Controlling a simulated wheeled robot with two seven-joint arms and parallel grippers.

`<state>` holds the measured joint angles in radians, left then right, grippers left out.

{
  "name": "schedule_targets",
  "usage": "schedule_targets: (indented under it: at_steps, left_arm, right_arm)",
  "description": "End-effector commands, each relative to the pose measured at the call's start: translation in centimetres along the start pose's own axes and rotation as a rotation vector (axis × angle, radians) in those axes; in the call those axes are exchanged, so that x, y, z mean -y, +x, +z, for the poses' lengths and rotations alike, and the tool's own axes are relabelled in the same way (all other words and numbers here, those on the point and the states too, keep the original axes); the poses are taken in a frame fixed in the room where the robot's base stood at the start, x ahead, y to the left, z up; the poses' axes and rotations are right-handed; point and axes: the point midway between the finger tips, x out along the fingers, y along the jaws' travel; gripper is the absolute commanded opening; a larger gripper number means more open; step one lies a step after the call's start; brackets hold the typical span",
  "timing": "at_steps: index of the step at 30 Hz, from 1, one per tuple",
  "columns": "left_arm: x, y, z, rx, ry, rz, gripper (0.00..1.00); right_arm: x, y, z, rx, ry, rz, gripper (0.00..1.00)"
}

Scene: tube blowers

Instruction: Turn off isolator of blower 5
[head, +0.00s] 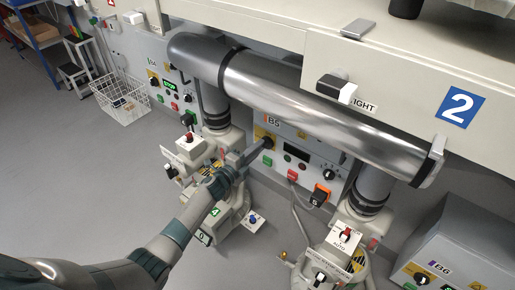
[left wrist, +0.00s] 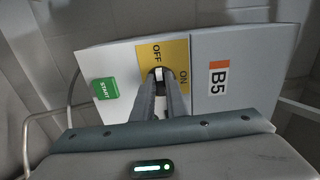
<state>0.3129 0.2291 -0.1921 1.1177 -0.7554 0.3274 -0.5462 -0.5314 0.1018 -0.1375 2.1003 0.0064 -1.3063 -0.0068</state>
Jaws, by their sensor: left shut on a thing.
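The B5 panel (head: 310,163) is on the wall under the large metal pipe. Its isolator has a yellow plate (head: 262,133) marked OFF and ON, which also shows in the left wrist view (left wrist: 179,48). The isolator knob (left wrist: 158,72) lies between my left gripper's fingertips (left wrist: 160,84). My left gripper (head: 266,145) is shut on this knob, and its fingers cover most of it. The knob's exact angle is hard to tell. A green START button (left wrist: 104,89) sits to the left of the plate in the left wrist view. My right gripper does not show.
The metal pipe (head: 300,100) runs above the panel. Pale blower machines stand at both sides, one with a red switch box (head: 345,238). The B6 box (head: 470,235) is at the lower right. A white basket (head: 122,103) stands at left. Grey floor at left is clear.

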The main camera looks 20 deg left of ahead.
Motion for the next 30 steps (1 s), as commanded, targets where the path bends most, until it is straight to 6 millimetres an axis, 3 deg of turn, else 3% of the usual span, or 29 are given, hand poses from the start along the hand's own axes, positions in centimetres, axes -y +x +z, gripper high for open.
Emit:
schedule_targets:
  at_steps: [2,3,5,6,20,30]
  left_arm:
    - [-0.1,-0.1,0.1,0.002,-0.002,0.001,0.0]
    - [-0.1,-0.1,0.1,0.002,-0.002,0.001,0.15]
    - [-0.1,-0.1,0.1,0.002,-0.002,0.001,0.29]
    - [-0.1,-0.1,0.1,0.002,-0.002,0.001,0.31]
    - [-0.1,-0.7,0.0,0.001,0.0,0.001,0.31]
    - [-0.1,-5.1,0.1,0.001,-0.001,0.002,0.31]
  right_arm:
    - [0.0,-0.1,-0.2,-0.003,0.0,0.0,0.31]
    - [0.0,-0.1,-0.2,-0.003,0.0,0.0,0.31]
    - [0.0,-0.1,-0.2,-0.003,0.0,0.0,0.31]
    - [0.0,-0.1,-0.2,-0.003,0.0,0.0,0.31]
    - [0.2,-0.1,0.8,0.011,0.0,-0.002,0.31]
    - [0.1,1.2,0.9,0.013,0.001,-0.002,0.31]
